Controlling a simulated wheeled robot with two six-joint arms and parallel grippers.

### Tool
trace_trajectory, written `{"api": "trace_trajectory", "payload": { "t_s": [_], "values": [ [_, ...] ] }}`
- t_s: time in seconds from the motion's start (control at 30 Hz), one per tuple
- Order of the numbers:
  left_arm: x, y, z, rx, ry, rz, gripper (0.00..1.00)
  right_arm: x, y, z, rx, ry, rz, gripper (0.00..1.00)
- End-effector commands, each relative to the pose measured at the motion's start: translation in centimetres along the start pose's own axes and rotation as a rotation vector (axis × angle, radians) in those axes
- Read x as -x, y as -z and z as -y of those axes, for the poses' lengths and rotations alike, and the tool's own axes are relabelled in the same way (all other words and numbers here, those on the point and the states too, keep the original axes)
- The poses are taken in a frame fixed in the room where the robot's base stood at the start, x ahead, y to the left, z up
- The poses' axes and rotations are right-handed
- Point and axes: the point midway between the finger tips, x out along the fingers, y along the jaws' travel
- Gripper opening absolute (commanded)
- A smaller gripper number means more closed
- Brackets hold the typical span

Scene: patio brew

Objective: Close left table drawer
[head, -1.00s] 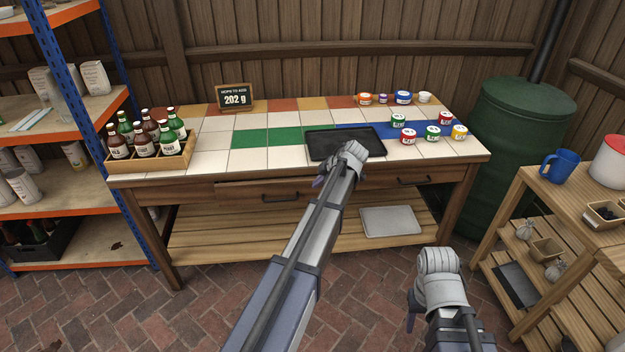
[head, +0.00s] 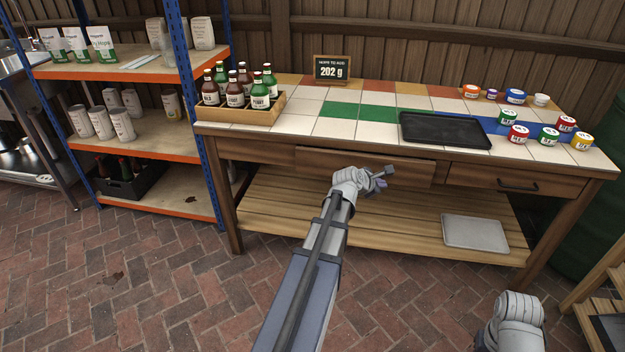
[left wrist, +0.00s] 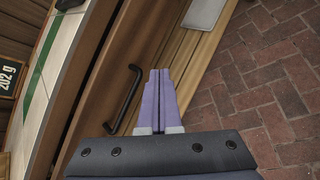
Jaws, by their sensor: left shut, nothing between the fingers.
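The left table drawer (head: 318,161) is in the front of the tiled wooden table (head: 375,135). Its front seems to stand out slightly from the table frame; how far is hard to tell. My left gripper (head: 381,182) is just in front of this drawer and hides much of its handle. In the left wrist view, the purple fingers (left wrist: 158,98) are shut together and empty. The dark bar handle (left wrist: 125,98) lies beside them, with no clear contact. My right gripper (head: 515,318) is low at the bottom right, away from the table; its fingers are hidden.
The right drawer (head: 490,181) looks flush. A bottle crate (head: 240,112), a black tray (head: 445,130) and several small jars stand on the tabletop. A grey tray (head: 474,234) lies on the lower shelf. A shelving unit (head: 140,145) stands left; the brick floor in front is clear.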

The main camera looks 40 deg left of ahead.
Motion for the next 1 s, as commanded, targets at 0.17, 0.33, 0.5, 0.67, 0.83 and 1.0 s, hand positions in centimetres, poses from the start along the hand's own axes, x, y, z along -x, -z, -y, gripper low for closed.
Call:
{"api": "trace_trajectory", "payload": {
  "t_s": [0.17, 0.33, 0.5, 0.67, 0.83, 1.0],
  "values": [
    [4.1, 6.6, -2.9, 0.304, -0.269, 0.198, 0.0, -6.7, 0.4, 0.6, 0.003, -0.001, -0.001, 0.5],
    [9.0, 12.5, -6.0, 0.557, -0.508, 0.31, 0.0, -10.3, 0.6, 1.0, 0.006, -0.002, -0.002, 0.5],
    [12.5, 16.8, -7.3, 0.72, -0.654, 0.36, 0.0, -12.1, 0.7, 1.1, 0.007, -0.002, -0.002, 0.5],
    [13.8, 18.2, -7.8, 0.779, -0.704, 0.374, 0.0, -12.5, 0.8, 1.2, 0.008, -0.002, -0.002, 0.5],
    [13.8, 18.2, -8.1, 0.783, -0.706, 0.376, 0.0, -12.4, 0.8, 1.2, 0.008, -0.002, -0.002, 0.5],
    [13.1, 18.1, -8.7, 0.782, -0.704, 0.376, 0.0, -12.4, 0.8, 1.2, 0.008, -0.002, -0.002, 0.5]
  ]
}}
